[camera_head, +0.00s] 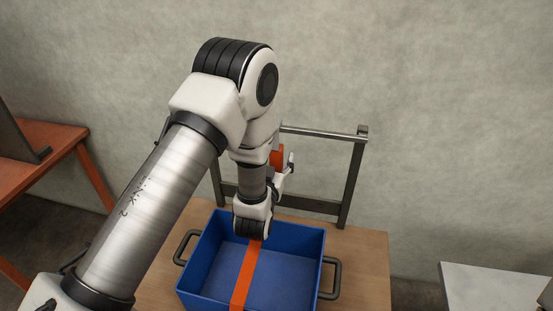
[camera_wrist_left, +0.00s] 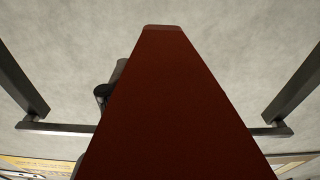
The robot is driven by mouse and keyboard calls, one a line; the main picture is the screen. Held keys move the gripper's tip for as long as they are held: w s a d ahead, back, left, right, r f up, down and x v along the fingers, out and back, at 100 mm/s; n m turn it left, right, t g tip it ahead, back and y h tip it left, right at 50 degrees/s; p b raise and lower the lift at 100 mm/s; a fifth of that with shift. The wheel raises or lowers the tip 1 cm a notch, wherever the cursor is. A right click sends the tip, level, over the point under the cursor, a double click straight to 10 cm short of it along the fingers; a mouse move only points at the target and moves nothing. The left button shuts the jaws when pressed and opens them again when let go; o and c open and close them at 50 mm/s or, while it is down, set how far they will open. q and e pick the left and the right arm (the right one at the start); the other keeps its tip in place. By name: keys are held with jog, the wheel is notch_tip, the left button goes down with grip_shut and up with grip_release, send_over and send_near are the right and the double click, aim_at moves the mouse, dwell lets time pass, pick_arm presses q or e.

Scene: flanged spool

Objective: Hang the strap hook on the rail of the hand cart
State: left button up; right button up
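The hand cart's frame stands behind a blue box (camera_head: 255,285), with its pale rail (camera_head: 325,132) across the top between dark posts. An orange strap (camera_head: 243,282) runs over the box and passes behind my left wrist. My left gripper (camera_head: 287,170), largely hidden by my arm, is in front of the frame, below rail height. An orange piece, seemingly the strap hook (camera_head: 277,155), is raised at the gripper, which appears shut on it. In the left wrist view a dark red slab, seemingly the same strap hook (camera_wrist_left: 175,100), fills the middle and hides the fingertips and rail. My right gripper is out of view.
The box has dark side handles (camera_head: 331,279) and sits on the cart's wooden deck (camera_head: 365,260). A reddish table (camera_head: 40,165) is at the left and a pale table (camera_head: 490,288) at the lower right. A grey wall (camera_head: 450,120) stands behind.

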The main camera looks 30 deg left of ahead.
pick_arm(q)
jog(key=shift+s, duration=0.1)
jog(key=v, duration=1.2)
